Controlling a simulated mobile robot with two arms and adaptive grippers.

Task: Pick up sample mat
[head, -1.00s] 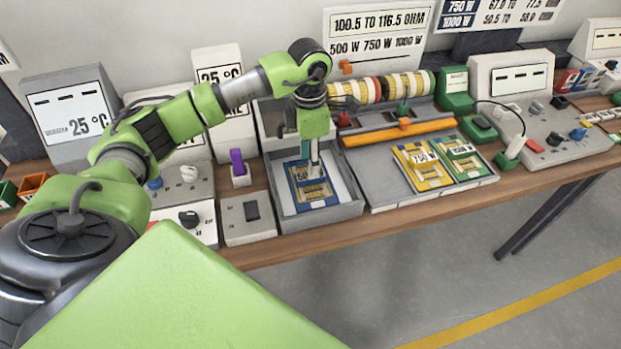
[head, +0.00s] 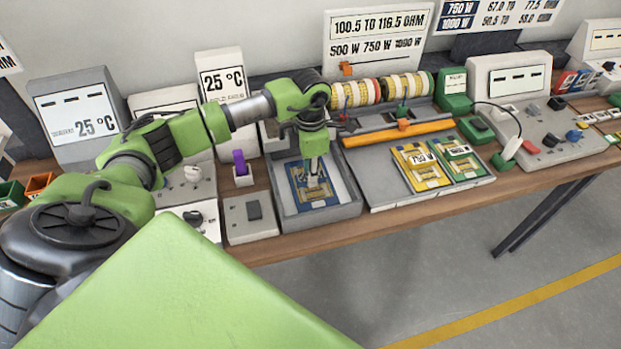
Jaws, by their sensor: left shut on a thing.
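The sample mat that my gripper is at is blue with a pale and yellow pattern (head: 299,190); it lies in or just above a grey open tray (head: 286,224). My left gripper (head: 314,172) points down over the mat, its fingertips at the mat's middle, shut on it. The fingers hide part of the mat, and I cannot tell whether it is clear of the tray floor. A yellow mat marked 750 W (head: 409,165) and a green mat (head: 464,167) lie side by side on the grey board to the right. My right gripper is not in view.
An orange bar (head: 375,137) and a row of striped rolls (head: 363,93) stand behind the mats. A purple clip holder (head: 241,167) and a grey switch box (head: 246,229) are left of the tray. A console (head: 545,130) stands at right. The floor in front is clear.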

